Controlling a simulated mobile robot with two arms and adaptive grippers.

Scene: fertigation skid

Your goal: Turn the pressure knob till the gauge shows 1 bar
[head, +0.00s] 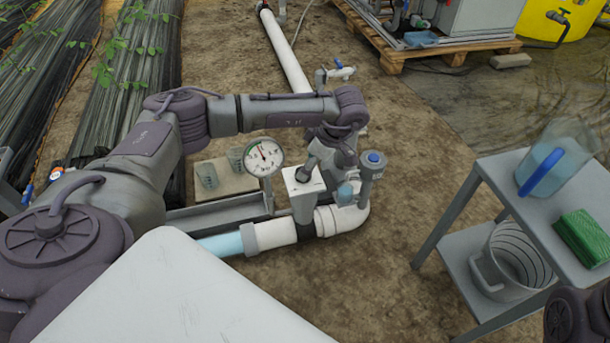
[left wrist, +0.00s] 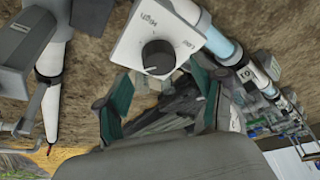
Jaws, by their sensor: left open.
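The pressure gauge (head: 263,157) is a round white dial in the head view. Its needle points up and slightly left; the numbers are too small to read. Right of it is a white box (head: 304,189) on the pipe, with the dark pressure knob (head: 305,171) on top. In the left wrist view the knob (left wrist: 157,57) is black and round, on a white plate (left wrist: 187,40) marked High and Low. My left gripper (head: 322,155) is close to the knob. Its green-padded fingers (left wrist: 160,95) are open and apart from the knob. My right gripper is not in view.
A blue-capped grey fitting (head: 371,172) stands just right of the box. White pipe (head: 275,234) runs below. Open soil lies between.

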